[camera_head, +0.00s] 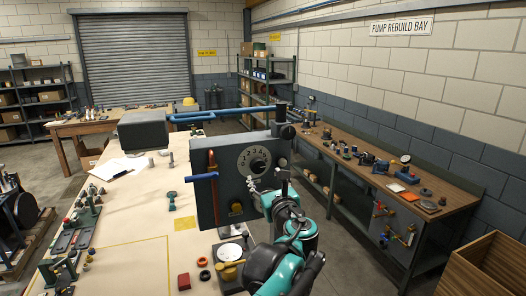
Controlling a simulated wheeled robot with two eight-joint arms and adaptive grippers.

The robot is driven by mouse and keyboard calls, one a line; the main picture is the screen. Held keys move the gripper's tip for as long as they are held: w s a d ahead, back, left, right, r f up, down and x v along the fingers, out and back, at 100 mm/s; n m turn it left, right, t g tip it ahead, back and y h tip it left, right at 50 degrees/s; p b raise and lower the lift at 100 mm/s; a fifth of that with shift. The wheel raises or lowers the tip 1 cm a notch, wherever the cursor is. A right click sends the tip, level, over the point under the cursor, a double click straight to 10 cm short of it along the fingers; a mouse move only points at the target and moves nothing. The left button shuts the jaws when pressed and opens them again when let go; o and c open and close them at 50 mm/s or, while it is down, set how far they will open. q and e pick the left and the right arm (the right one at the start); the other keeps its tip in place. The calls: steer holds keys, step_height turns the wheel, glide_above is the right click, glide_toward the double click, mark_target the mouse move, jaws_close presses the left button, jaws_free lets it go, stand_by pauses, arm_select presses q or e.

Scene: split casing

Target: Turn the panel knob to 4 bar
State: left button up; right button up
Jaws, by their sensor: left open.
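A dark grey panel (208,160) stands upright on the pale bench top near the middle of the view. The knob (257,163) sits in a round dial with white markings on the panel's front. My left gripper (254,184) is open just below and in front of the dial. It appears apart from the knob, though its fingers are small and partly hidden by the wrist. My right gripper is not in view.
A wooden side bench (425,190) stands right.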

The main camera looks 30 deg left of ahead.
mark_target(259, 168)
arm_select(q)
steer(key=x, duration=0.7)
steer(key=shift+w+a+p, duration=0.15)
steer(key=shift+a+p, duration=0.15)
steer(key=shift+r, duration=0.1)
steer(key=c, duration=1.1)
